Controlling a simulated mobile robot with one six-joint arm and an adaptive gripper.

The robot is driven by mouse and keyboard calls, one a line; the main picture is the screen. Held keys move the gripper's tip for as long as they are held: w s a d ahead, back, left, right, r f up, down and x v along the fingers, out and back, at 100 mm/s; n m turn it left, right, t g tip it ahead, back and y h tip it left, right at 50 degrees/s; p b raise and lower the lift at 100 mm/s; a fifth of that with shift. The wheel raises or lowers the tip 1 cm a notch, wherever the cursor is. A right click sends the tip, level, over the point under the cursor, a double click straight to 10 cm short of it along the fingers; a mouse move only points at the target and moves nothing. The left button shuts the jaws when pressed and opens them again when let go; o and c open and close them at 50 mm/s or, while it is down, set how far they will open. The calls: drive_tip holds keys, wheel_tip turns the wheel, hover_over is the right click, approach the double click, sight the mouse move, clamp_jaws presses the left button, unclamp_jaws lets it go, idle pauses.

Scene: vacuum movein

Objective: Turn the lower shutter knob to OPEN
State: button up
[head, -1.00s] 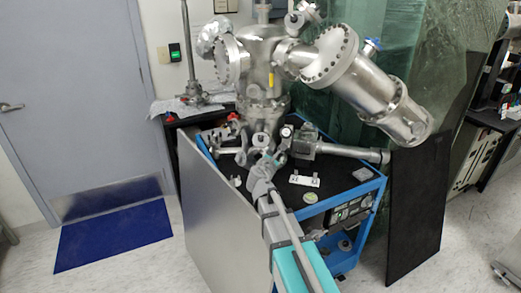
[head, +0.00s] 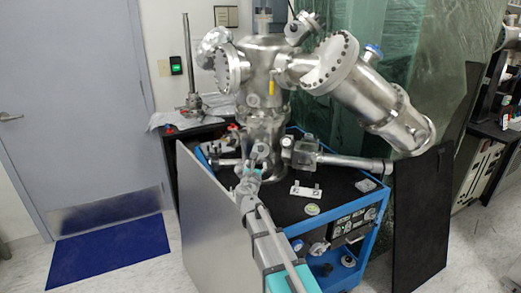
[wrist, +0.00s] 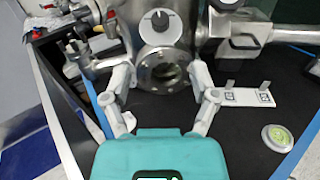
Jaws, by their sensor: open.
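A shutter knob (wrist: 160,20) shows at the top of the wrist view, a black grip on a round pale dial on the steel chamber's front. Its top is close to the frame edge, and I cannot read its markings or tell its setting. In the head view a small knob-like part (head: 262,151) sits on the chamber just above my gripper (head: 249,171). In the wrist view my gripper (wrist: 162,76) is open and empty. Its two grey fingers are spread either side of a round window flange (wrist: 162,69), below the knob and apart from it.
The steel chamber (head: 262,68) stands on a blue-framed cart (head: 371,222) with a black top. A white bracket plate (wrist: 247,97) and a round green-white disc (wrist: 277,137) lie right of my gripper. A grey panel (head: 215,225) stands at the cart's left side.

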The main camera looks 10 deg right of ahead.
sight(260, 148)
drive_tip(key=x, duration=1.3)
drive_tip(key=shift+w, duration=0.15)
clamp_jaws()
